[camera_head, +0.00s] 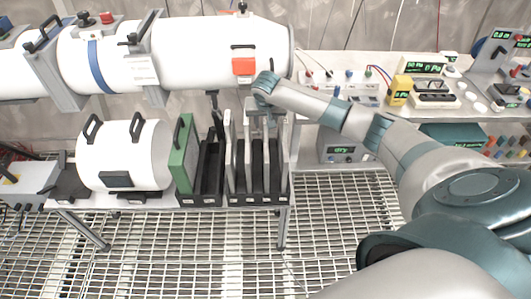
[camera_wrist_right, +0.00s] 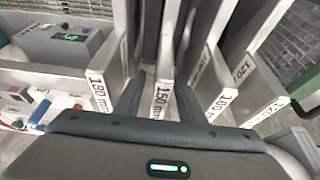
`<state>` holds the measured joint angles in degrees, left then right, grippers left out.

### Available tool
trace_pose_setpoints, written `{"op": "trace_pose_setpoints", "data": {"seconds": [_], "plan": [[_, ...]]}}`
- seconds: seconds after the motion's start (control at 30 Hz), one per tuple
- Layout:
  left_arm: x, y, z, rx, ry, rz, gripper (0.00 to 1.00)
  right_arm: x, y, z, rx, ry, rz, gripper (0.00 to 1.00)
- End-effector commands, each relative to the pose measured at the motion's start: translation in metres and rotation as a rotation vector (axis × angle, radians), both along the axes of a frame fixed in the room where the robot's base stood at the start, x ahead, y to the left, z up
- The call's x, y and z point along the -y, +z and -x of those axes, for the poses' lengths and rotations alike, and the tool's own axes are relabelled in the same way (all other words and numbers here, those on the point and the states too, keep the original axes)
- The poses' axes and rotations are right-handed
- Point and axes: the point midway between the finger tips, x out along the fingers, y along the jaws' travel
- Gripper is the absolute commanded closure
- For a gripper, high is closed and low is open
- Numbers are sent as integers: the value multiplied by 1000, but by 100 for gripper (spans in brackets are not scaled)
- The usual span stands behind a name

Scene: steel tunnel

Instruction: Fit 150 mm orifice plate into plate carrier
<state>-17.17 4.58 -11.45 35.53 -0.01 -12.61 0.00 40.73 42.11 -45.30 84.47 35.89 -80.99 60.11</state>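The 150 mm orifice plate (camera_wrist_right: 163,95) stands upright in a dark slotted rack (camera_head: 258,199), its labelled edge facing the right wrist camera. My right gripper (camera_wrist_right: 160,100) has its two dark fingers apart, one on each side of this edge. A gap shows on the left; contact on the right cannot be told. In the head view my right gripper (camera_head: 257,118) is over the rack's plates, its fingers mostly hidden by the wrist. My left gripper is out of view. I cannot tell for certain which part of the white pipe (camera_head: 215,50) is the plate carrier.
Plates marked 180 mm (camera_wrist_right: 98,88) and 100 mm (camera_wrist_right: 218,105) flank the 150 mm one closely. A green plate with a handle (camera_head: 184,155) and a white drum (camera_head: 125,155) stand left of the rack. The pipe runs above. An instrument bench (camera_head: 330,90) is at right.

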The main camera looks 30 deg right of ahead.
Motion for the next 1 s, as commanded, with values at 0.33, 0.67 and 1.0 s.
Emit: {"op": "trace_pose_setpoints", "data": {"seconds": [0.33, 0.67, 1.0], "plan": [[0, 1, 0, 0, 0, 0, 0, 1, -6, -2, 1, 1, 1, 64], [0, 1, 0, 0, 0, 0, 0, 1, -5, -2, 1, 1, 0, 88], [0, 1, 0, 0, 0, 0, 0, 1, -5, -2, 1, 1, 1, 100]]}}
